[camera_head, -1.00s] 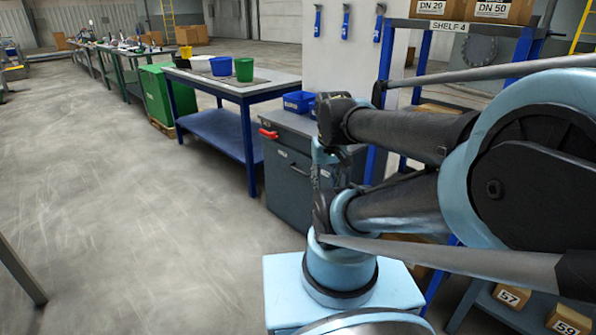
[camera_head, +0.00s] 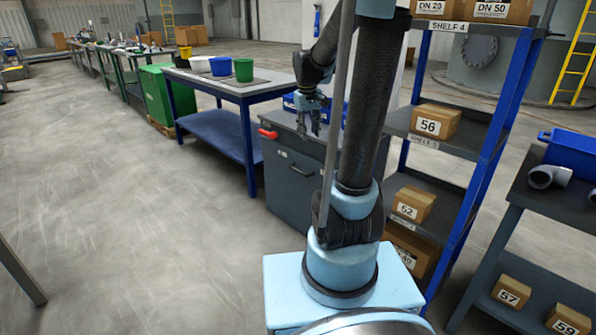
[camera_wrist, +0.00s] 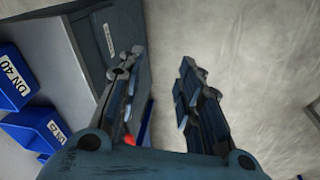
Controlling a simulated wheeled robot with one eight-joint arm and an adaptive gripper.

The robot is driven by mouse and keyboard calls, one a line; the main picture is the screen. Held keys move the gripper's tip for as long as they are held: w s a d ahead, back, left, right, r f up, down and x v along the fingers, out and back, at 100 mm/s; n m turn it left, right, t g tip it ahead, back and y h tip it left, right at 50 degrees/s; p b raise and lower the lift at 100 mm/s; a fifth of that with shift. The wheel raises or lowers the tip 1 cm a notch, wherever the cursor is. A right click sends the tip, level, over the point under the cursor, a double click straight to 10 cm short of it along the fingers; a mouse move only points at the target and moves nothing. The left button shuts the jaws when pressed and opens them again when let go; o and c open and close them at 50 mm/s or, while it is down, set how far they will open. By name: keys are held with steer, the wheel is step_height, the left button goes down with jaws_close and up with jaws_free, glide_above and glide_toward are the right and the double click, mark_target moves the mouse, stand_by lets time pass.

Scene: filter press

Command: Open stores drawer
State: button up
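The dark grey stores cabinet (camera_head: 290,190) stands at the end of the workbench. Its front carries a dark bar handle (camera_head: 302,170), and its front looks flush, with no drawer standing out. In the wrist view the cabinet (camera_wrist: 100,50) is at the upper left. My gripper (camera_head: 312,122) hangs above the cabinet, apart from the handle. In the wrist view my gripper (camera_wrist: 160,85) has its two fingers apart with bare floor showing between them. My arm hides the right part of the cabinet in the head view.
A red item (camera_head: 268,133) is at the cabinet's upper left edge. Blue bins (camera_wrist: 30,125) sit on its top. A blue-legged workbench (camera_head: 232,88) adjoins on the left, a blue shelf rack (camera_head: 478,150) on the right. The floor (camera_head: 130,230) in front is clear.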

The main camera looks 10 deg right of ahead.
steer(key=w+a+f+n, duration=0.1)
steer(key=w+f, duration=0.2)
steer(key=w, duration=0.4)
steer(key=w+f+n, duration=0.1)
steer(key=w+f, duration=0.1)
steer(key=w, duration=0.6)
steer(key=n, duration=0.1)
glide_toward(298, 171)
steer(key=shift+g+h, duration=0.3)
steer(key=shift+h, duration=0.1)
steer(key=f, duration=0.2)
steer(key=w+f, duration=0.1)
steer(key=f, duration=0.5)
steer(key=shift+w+d, duration=0.4)
steer(key=shift+c, duration=0.3)
jaws_close()
